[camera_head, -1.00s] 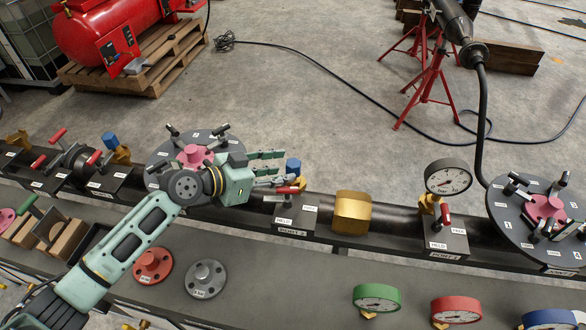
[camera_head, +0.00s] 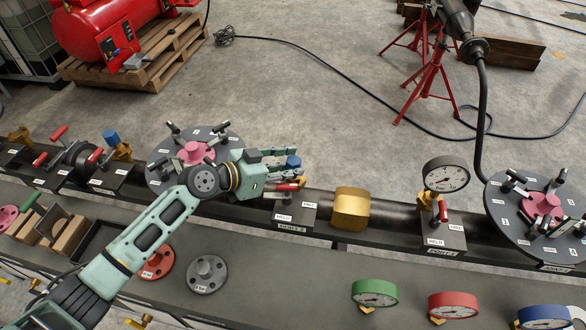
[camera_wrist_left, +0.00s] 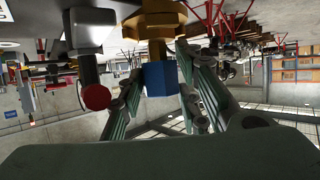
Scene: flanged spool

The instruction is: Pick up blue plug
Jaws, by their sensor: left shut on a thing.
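A blue plug (camera_head: 293,162) sits at PORT 2 on the black pipe, mostly hidden by my left gripper (camera_head: 288,166). The left gripper's green fingers are shut on this plug from either side. In the left wrist view the blue plug (camera_wrist_left: 160,79) shows between the fingers, against a brass fitting (camera_wrist_left: 155,20). A second blue plug (camera_head: 111,137) sits on a brass fitting farther left. My right gripper is not in view.
A red-handled valve (camera_head: 288,187) stands right by the left gripper; its red end (camera_wrist_left: 97,97) is close in the wrist view. A large flange (camera_head: 165,160) lies behind my forearm. A gold block (camera_head: 350,208) and a gauge (camera_head: 446,174) stand to the right.

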